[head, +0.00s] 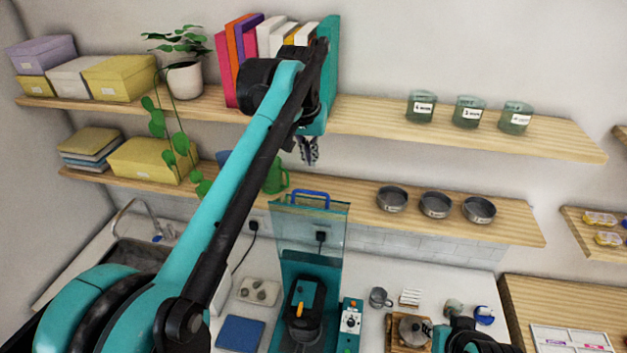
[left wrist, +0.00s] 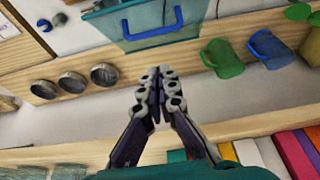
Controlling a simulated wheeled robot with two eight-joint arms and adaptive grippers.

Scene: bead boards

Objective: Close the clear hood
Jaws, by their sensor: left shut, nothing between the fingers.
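The clear hood (head: 312,232) stands raised and open above a teal bead machine (head: 305,305) on the counter. Its blue handle (head: 297,197) is at the top edge. The hood also shows at the top of the left wrist view (left wrist: 190,15), with the blue handle (left wrist: 152,38) near its edge. My left gripper (head: 308,152) is shut and empty, above the handle in the head view and apart from it. Its closed fingers show in the left wrist view (left wrist: 158,92). A dark part, seemingly of my right arm, shows at the bottom edge; its fingers cannot be made out.
A lower shelf (head: 355,205) behind the hood holds three grey bowls (head: 435,204) and a green mug (head: 277,178). The upper shelf (head: 370,124) holds books and three green glass jars (head: 468,112). A teapot (head: 412,330) and a glass mug (head: 379,298) stand right of the machine.

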